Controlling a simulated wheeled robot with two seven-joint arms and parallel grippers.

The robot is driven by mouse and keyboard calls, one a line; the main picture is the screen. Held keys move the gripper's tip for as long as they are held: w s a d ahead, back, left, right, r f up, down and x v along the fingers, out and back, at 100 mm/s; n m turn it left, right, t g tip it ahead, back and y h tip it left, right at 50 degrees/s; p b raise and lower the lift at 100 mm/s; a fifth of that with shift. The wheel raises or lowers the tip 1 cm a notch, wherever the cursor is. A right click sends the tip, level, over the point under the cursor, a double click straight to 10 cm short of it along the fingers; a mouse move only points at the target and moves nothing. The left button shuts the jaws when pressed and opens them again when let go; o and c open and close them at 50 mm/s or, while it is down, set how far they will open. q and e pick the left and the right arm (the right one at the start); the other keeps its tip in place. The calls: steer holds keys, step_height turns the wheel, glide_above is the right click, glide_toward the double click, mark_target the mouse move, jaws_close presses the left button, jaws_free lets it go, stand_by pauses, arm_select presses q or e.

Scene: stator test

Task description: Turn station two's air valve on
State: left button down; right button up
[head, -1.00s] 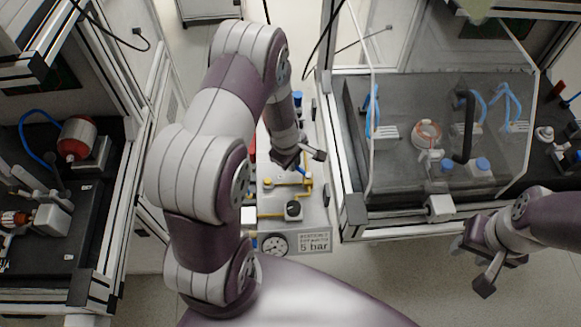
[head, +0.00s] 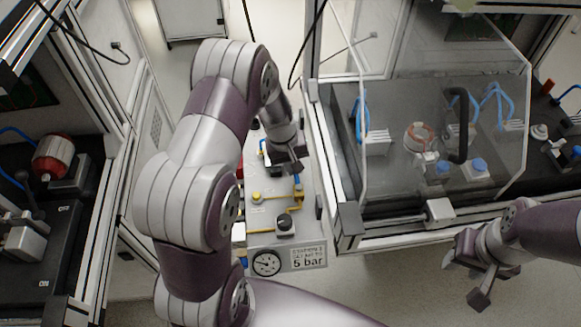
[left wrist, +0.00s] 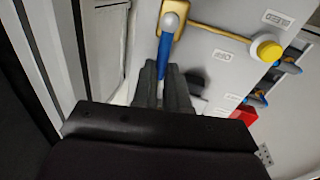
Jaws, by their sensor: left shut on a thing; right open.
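The air valve is a yellow body with a grey pivot (left wrist: 171,20) and a blue lever (left wrist: 164,58) in the left wrist view. My left gripper (left wrist: 163,72) is shut on the free end of the lever, which runs roughly along the fingers. In the head view my left gripper (head: 287,166) is over the far part of the grey air panel (head: 262,214), and the lever is mostly hidden there. Small white labels (left wrist: 223,54) are beside the valve. My right gripper (head: 466,282) is open and empty, in front of the right bench.
The panel also carries a black knob (head: 285,222), a pressure gauge (head: 266,263), a 5 bar plate (head: 308,257) and a yellow button (left wrist: 268,49). A bench with a clear guard (head: 440,110) stands close on the right, and a dark bench (head: 75,225) stands on the left.

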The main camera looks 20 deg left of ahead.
arm_select(q)
steer(key=shift+w+d+m, duration=0.1)
steer(key=shift+w+m, duration=0.05)
steer(key=shift+m, duration=0.25)
steer(key=c, duration=1.1)
jaws_free()
steer(key=shift+c, duration=0.2)
step_height(320, 180, up, 13)
steer(key=s+a, duration=0.1)
steer(key=a, duration=0.1)
steer(key=shift+s+f+p, duration=0.2)
steer(key=shift+p, duration=0.1)
